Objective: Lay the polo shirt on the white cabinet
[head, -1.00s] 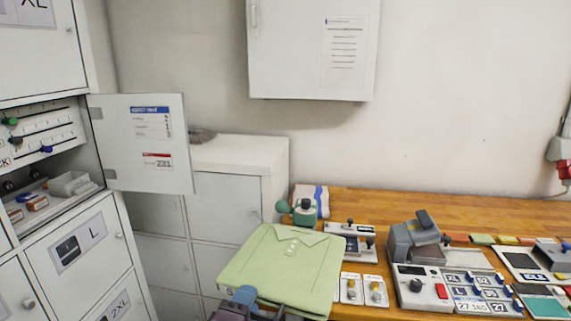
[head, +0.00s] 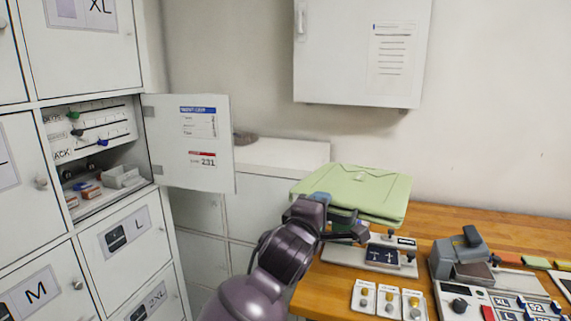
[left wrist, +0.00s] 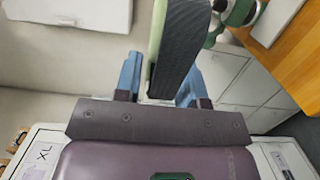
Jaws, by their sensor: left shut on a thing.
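The polo shirt (head: 356,188) is a flat, folded, pale green bundle with a collar. My left gripper (head: 338,216) is shut on its near edge and holds it level above the back left of the wooden bench. The left wrist view shows the shirt (left wrist: 180,48) edge-on between the blue fingertips of the gripper (left wrist: 160,82). The low white cabinet (head: 285,152) stands against the wall, left of the shirt and behind the open locker door. The shirt's left end is close to the cabinet's right edge. My right gripper is not in view.
An open locker door (head: 190,142) juts out in front of the cabinet. A wall cabinet (head: 362,55) hangs above. The bench (head: 450,222) carries several devices.

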